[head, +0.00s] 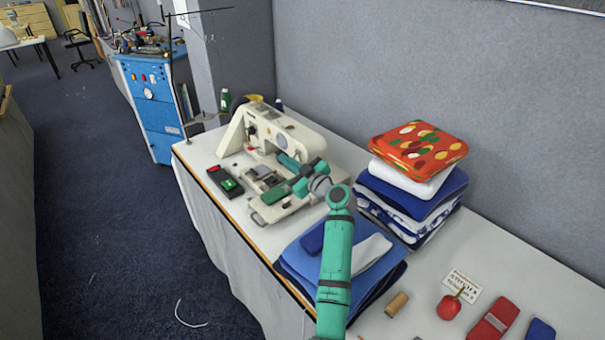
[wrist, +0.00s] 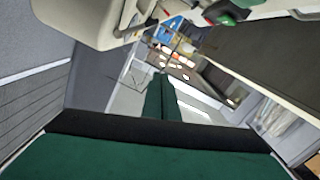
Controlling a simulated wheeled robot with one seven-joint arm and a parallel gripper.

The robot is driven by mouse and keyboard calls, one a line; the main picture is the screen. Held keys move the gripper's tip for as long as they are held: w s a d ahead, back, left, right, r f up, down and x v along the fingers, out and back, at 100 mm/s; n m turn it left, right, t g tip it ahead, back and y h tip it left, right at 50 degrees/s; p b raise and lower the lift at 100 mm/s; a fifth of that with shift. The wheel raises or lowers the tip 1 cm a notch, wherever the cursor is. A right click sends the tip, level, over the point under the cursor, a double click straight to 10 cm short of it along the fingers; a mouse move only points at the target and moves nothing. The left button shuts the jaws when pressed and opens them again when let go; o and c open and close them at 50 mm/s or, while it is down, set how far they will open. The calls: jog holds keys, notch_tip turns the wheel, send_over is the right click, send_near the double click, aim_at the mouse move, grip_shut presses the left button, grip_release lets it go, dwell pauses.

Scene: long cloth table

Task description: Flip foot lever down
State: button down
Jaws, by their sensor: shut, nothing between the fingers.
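The white sewing machine (head: 310,138) stands on the table, its arm arching over the bed. In the wrist view its pale body (wrist: 75,12) fills the upper left, close by. I cannot pick out the foot lever for certain in either view; the needle area is small and partly covered by my arm. My gripper is at the front of the machine, beside its head. In the wrist view my gripper (wrist: 161,82) has its two dark green fingers together, with nothing between them. In the head view its fingertips are hard to make out, and contact with the machine cannot be told.
A dark control box (head: 226,179) with red and green buttons lies left of the machine, near the table edge. A stack of folded cloths (head: 410,185) stands to the right. Folded blue cloths (head: 305,262) lie under my arm. A thread spool (head: 397,303) is in front.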

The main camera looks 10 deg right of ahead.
jog(key=v, duration=0.8)
jog(key=shift+s+d+f, duration=0.2)
jog(key=shift+s+d, duration=0.05)
jog(key=shift+s, duration=0.05)
